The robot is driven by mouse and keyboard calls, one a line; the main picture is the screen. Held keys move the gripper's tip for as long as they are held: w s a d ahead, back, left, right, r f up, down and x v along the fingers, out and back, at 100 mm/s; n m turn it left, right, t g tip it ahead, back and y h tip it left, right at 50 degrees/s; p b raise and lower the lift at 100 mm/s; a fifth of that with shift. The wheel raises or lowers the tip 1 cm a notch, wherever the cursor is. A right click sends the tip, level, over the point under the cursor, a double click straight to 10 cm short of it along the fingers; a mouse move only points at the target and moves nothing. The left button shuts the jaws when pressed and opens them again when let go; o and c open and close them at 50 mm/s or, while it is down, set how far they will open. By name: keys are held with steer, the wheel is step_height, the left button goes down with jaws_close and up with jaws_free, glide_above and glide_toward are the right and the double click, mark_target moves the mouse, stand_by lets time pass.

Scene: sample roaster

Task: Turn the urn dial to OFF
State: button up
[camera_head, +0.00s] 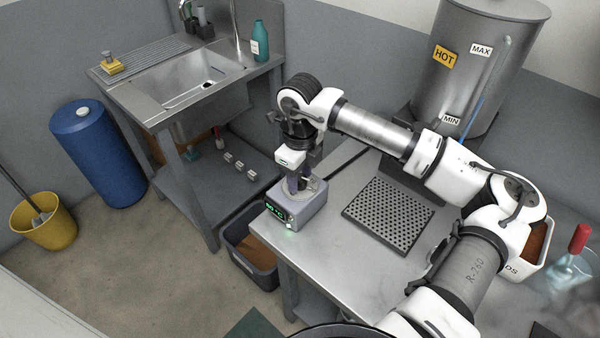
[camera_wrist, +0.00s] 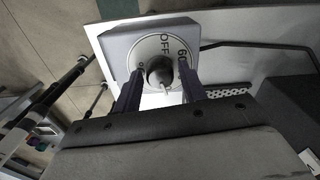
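The urn dial is a dark knob (camera_wrist: 160,70) on a pale round plate (camera_wrist: 150,45) marked OFF and 60, with another mark partly hidden on the left. It sits on top of a grey control box (camera_head: 305,208) at the counter's left corner, with a lit green display whose figures are hard to read. A short pale mark shows on the knob's near side; its exact setting is unclear. My gripper (camera_wrist: 160,80) is over the box, with one finger on each side of the knob and visible gaps between. It also shows in the head view (camera_head: 298,182).
The steel urn (camera_head: 470,75) with HOT, MAX and MIN labels stands behind the counter (camera_head: 340,245). A perforated drip tray (camera_head: 388,214) lies right of the box. A grey bin (camera_head: 248,262) stands below left. A sink (camera_head: 190,85) is at the back left.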

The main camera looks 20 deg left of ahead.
steer(key=c, duration=0.7)
steer(key=shift+o, duration=0.2)
